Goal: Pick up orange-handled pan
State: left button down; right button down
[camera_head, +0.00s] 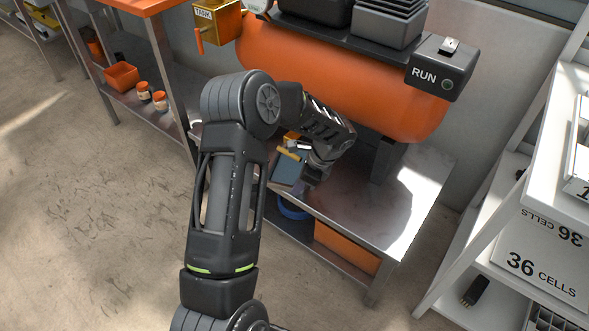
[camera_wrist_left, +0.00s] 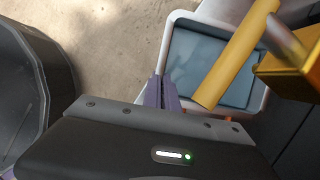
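A shallow pan (camera_head: 287,170) with a grey-blue inside lies under the orange machine, at the left end of the metal table. My left gripper (camera_head: 310,178) reaches down beside the pan, and my arm hides part of this area. In the left wrist view its two purple-grey fingers (camera_wrist_left: 167,92) are close together at the pan's left rim. They look shut, but I cannot tell whether the rim or handle is between them. My right gripper is not in view.
A yellow bar (camera_wrist_left: 236,52) on a metal rod crosses above the pan, next to a golden block (camera_wrist_left: 291,62). The orange machine (camera_head: 330,85) stands over the metal table (camera_head: 345,235). A white rack (camera_head: 490,240) is at right. Floor at left is clear.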

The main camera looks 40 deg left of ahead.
pick_arm(q)
jog(key=shift+r, duration=0.1)
dwell(0.5)
jog(key=shift+r+p, duration=0.4)
jog(key=shift+r, duration=0.35)
notch_tip(320, 180, up, 2)
jog(key=shift+r+p, duration=0.2)
jog(key=shift+p, duration=0.3)
jog(key=s+p, duration=0.1)
jog(key=s, duration=1.7)
jog(key=shift+d+f+p, duration=0.2)
jog(key=shift+f+p, duration=0.1)
jog(key=shift+p, duration=0.05)
jog(key=shift+s, duration=0.15)
